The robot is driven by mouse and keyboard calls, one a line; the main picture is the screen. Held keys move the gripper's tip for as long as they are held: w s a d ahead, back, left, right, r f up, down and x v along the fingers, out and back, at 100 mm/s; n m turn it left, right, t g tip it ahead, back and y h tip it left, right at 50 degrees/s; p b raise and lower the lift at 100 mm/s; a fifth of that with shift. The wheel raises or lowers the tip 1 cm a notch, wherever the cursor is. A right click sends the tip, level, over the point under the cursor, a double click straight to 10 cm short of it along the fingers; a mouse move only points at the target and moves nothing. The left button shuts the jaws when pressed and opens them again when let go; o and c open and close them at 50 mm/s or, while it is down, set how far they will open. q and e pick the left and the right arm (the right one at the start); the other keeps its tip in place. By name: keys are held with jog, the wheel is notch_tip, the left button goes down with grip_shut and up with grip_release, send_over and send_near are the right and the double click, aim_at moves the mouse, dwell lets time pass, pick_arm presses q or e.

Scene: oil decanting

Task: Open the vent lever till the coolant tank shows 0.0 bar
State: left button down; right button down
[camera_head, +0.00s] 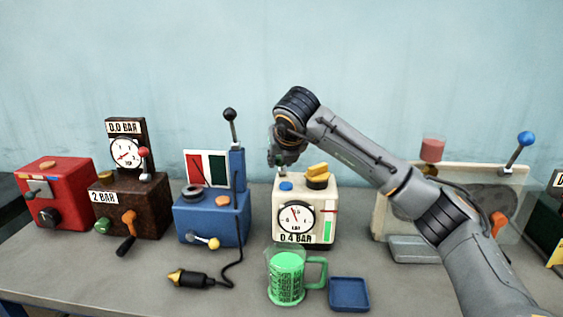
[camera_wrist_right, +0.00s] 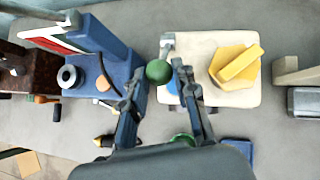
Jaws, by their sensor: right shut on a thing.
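The cream tank (camera_head: 305,188) stands in the middle of the bench with a round gauge (camera_head: 297,217) and a readout of 0.4 BAR below it. On its top are a yellow cap (camera_head: 317,174) and a blue button (camera_head: 286,186). The tank also shows in the right wrist view (camera_wrist_right: 205,45). My right gripper (camera_head: 281,160) is over the tank's back left corner, shut on the vent lever. The lever's green ball knob (camera_wrist_right: 159,71) sits between the fingertips in the wrist view. My left gripper is not in view.
A blue box (camera_head: 212,217) with an upright lever stands left of the tank. A brown unit (camera_head: 147,196) and a red box (camera_head: 62,188) stand further left. A green-filled jug (camera_head: 287,281) and blue tray (camera_head: 349,293) are in front. A clear tank (camera_head: 455,180) stands right.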

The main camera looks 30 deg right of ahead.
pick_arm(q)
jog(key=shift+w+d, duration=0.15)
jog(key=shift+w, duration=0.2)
pick_arm(e)
jog(key=shift+s+a+f, duration=0.1)
jog(key=shift+f, duration=0.35)
jog(key=c, duration=1)
grip_release()
jog(key=shift+r, duration=0.1)
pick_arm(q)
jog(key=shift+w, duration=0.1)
pick_arm(e)
jog(key=shift+r, duration=0.1)
jog(key=shift+r, duration=0.15)
jog(key=shift+s+r, duration=0.2)
jog(key=shift+r, duration=0.05)
jog(key=v, duration=1.1)
jog(key=shift+a, duration=0.1)
jog(key=shift+s+f, duration=0.1)
